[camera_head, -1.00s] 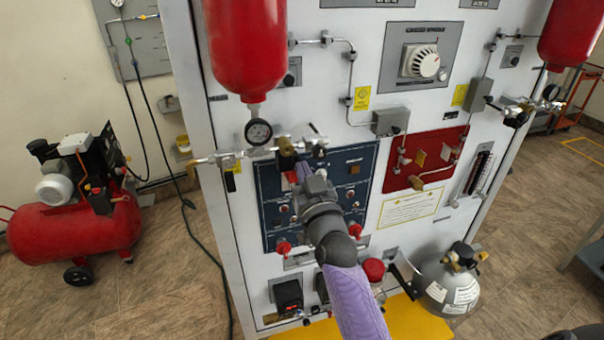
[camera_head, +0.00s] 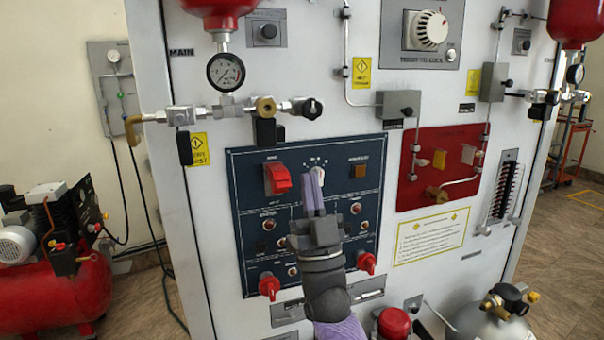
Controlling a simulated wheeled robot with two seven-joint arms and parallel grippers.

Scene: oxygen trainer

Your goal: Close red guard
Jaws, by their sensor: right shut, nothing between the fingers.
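The red guard (camera_head: 278,178) is a small flip cover at the upper left of the dark blue panel (camera_head: 245,220). Its lower end sticks out from the panel; I cannot tell if it is fully down. My right gripper (camera_head: 313,187) is shut and empty, with its purple-grey fingers pointing up in front of the panel. The fingertips are just right of the guard, apart from it in the picture, and overlap the area below a pale selector knob (camera_head: 319,175). The gripper hides the middle of the panel. My left gripper is out of view.
A pressure gauge (camera_head: 226,71) and brass-fitted pipes project above the panel. Two red knobs (camera_head: 269,286) (camera_head: 367,262) stick out below. A red plate with valves (camera_head: 412,190) is at right. A grey cylinder (camera_head: 482,322) stands lower right.

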